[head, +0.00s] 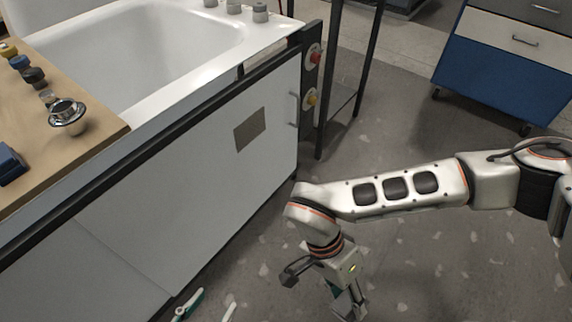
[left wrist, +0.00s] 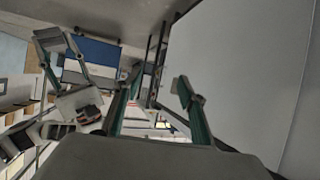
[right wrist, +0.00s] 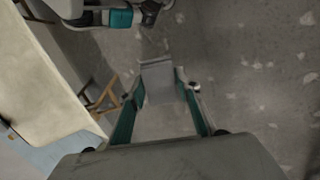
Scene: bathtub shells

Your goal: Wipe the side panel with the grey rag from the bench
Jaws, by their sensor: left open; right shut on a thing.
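The white side panel (head: 200,165) runs along the front of the bathtub shell and bears a flat brown-grey rectangular patch (head: 249,129). My right gripper (head: 350,305) points down over the floor, to the right of the panel and apart from it. In the right wrist view its fingers are closed on a small grey piece (right wrist: 157,82), which looks like the grey rag. My left gripper (head: 208,312) is open, empty and low by the panel, with only its fingertips showing at the bottom edge. The panel (left wrist: 245,70) stands close to its right in the left wrist view.
A wooden top (head: 85,140) with several knobs and a chrome fitting lies at the left of the white tub (head: 165,50). A dark post with red and yellow buttons (head: 312,80) stands at the panel's right end. A blue cabinet (head: 500,75) stands behind. Floor between is clear.

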